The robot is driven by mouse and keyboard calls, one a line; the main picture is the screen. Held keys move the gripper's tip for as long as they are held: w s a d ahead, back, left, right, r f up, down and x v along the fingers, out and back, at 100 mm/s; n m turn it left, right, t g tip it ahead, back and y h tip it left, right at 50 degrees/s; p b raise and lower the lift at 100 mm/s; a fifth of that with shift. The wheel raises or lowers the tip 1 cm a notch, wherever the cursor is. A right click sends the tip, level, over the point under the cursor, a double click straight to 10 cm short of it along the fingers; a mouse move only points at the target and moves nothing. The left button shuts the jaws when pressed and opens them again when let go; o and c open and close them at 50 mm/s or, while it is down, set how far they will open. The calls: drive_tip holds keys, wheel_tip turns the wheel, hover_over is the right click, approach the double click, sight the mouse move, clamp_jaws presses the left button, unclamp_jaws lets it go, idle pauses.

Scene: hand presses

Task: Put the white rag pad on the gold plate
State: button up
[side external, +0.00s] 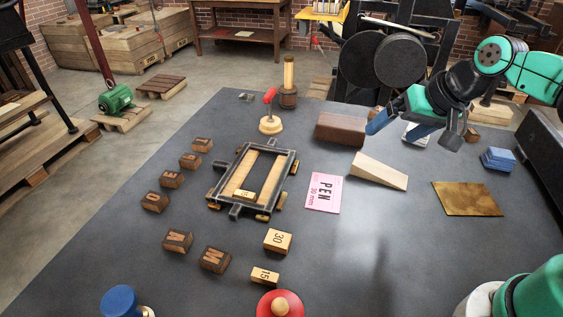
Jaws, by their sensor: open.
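The gold plate (467,199) lies flat and bare on the dark table at the right. A white pad-like thing (416,133) is at the back of the table, mostly hidden by my gripper; it looks like the white rag pad. My gripper (415,130) is open, with its fingers spread on either side of the white thing in this view. I cannot tell how high the fingers are above it, or whether they touch it. My gripper is behind and to the left of the gold plate.
A blue stack of pads (498,160) stands behind the plate's right side. A pale wooden wedge (379,171) and a brown block (341,128) lie left of the plate. A pink card (323,193), a black frame (252,180) and several letter blocks lie further left.

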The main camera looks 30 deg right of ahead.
drive_tip(key=n, duration=0.1)
drive_tip(key=s+a+n, duration=0.1)
drive_tip(key=s+n, duration=0.1)
drive_tip(key=shift+s+a+f+n+t+h, duration=0.15)
drive_tip(key=shift+a+f+n+t+h, duration=0.15)
drive_tip(key=shift+a+n, duration=0.1)
drive_tip(key=shift+o, duration=0.7)
drive_tip(key=shift+s+f+n, duration=0.1)
drive_tip(key=shift+s+n, duration=0.15)
drive_tip(key=shift+n, duration=0.25)
